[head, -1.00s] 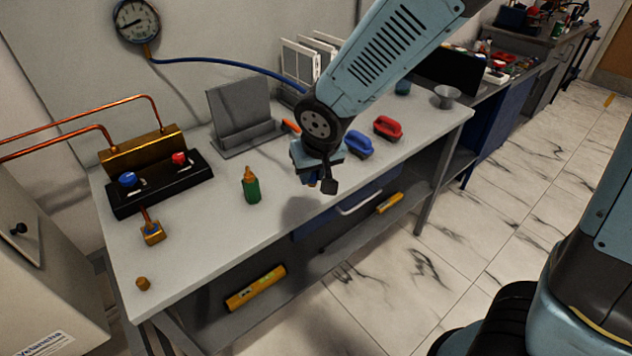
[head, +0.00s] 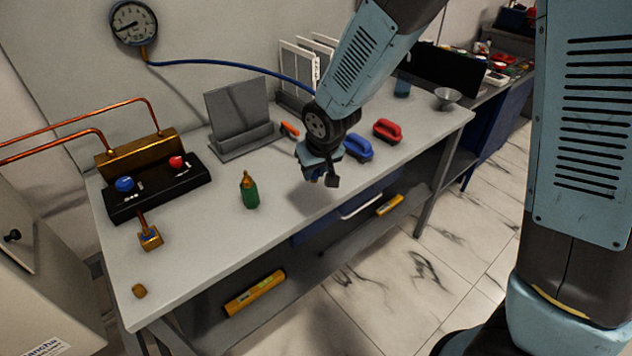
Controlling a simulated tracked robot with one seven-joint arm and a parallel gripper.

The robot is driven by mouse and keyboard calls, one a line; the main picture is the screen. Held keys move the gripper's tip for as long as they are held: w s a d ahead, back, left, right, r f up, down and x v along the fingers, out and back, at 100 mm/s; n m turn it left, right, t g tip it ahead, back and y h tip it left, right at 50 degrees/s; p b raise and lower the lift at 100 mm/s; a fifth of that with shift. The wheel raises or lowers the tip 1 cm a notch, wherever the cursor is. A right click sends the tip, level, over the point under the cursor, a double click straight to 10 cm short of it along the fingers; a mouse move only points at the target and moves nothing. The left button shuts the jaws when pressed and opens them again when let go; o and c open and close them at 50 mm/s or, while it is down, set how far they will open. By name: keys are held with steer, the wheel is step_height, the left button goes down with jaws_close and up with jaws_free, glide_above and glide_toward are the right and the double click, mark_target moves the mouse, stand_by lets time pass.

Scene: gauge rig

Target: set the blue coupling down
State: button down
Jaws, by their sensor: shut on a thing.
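My gripper (head: 318,178) hangs pointing down over the front part of the grey bench, right of the green bottle. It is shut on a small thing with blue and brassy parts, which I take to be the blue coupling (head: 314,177). The fingers hide most of it. It seems to be held above the bench top (head: 215,240); the gap beneath it is hard to judge.
A black block with knobs (head: 160,190), a brass fitting (head: 150,238) and a brown plug (head: 139,290) are farther left. The front middle is clear.

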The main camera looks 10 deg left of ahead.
mark_target(315, 188)
steer(key=w+f, duration=0.1)
steer(key=f, duration=0.1)
steer(key=w+f, duration=0.2)
steer(key=shift+w, duration=0.1)
steer(key=shift+f, duration=1.5)
steer(key=c, duration=0.9)
jaws_free()
steer(key=shift+f, duration=0.1)
steer(key=shift+c, duration=0.2)
steer(key=shift+w, duration=0.1)
steer(key=v, duration=1.2)
